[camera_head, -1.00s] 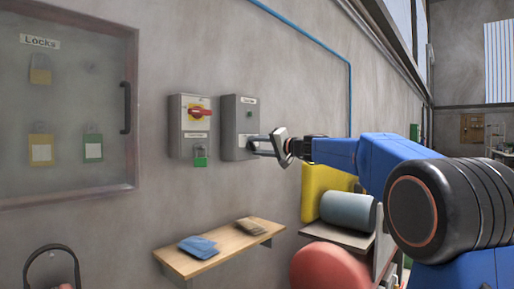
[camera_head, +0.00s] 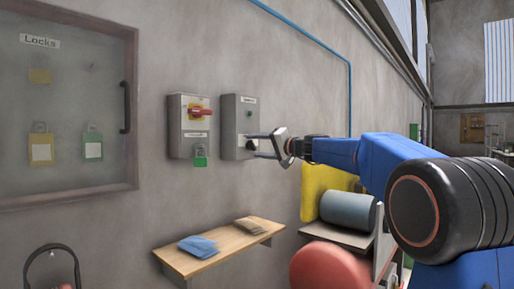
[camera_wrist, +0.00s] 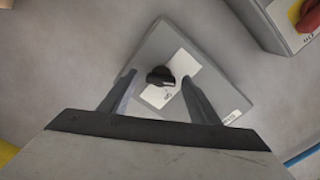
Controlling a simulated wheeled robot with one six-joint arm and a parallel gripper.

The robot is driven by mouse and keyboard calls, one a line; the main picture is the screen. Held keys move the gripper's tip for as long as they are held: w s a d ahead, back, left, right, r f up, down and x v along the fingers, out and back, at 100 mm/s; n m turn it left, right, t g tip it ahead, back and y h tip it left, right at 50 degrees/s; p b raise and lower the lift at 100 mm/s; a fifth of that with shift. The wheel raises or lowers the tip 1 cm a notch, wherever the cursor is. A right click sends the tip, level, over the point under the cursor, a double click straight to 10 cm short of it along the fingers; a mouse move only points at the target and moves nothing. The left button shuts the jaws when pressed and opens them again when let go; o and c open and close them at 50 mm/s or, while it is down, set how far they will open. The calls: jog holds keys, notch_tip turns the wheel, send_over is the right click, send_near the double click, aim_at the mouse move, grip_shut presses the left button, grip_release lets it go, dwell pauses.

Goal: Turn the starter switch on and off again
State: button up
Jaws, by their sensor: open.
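My gripper (camera_head: 256,144) is open in front of the knob. In the wrist view my gripper (camera_wrist: 155,82) has one finger on each side of the knob, apart from it. Whether the fingertips reach the knob's depth is hard to tell.
A glass-fronted lock cabinet (camera_head: 133,170) hangs further left. A wooden shelf (camera_head: 180,262) with blue and brown packets is below. The wall around the boxes is clear.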

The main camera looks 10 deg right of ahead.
jog(key=v, duration=1.7)
